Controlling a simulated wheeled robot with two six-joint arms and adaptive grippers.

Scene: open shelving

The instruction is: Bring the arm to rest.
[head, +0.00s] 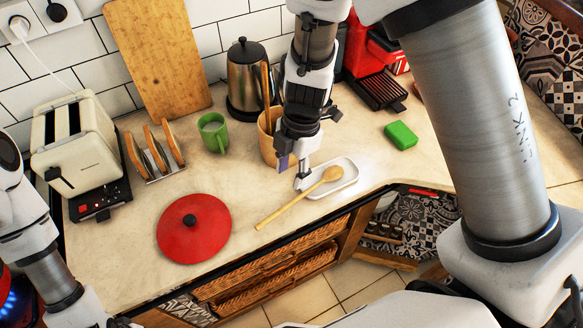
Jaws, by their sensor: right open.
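My right gripper (294,172) hangs down over the counter, its jaws open, with nothing seen between them. Its tips are close to the left end of a white spoon rest (346,184); I cannot tell whether they touch it. A wooden spoon (296,203) lies with its bowl on the spoon rest and its handle out on the counter toward the lower left. My right arm reaches in from the upper right and hides part of the counter's back. My left arm shows at the left edge, and its gripper is out of the picture.
A brown utensil pot (267,142) and a kettle (246,80) stand close behind my right gripper. A green mug (214,133), toast rack (156,156), toaster (76,143) and red lid (193,229) are leftward. A green block (401,135) and red coffee machine (371,52) are rightward.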

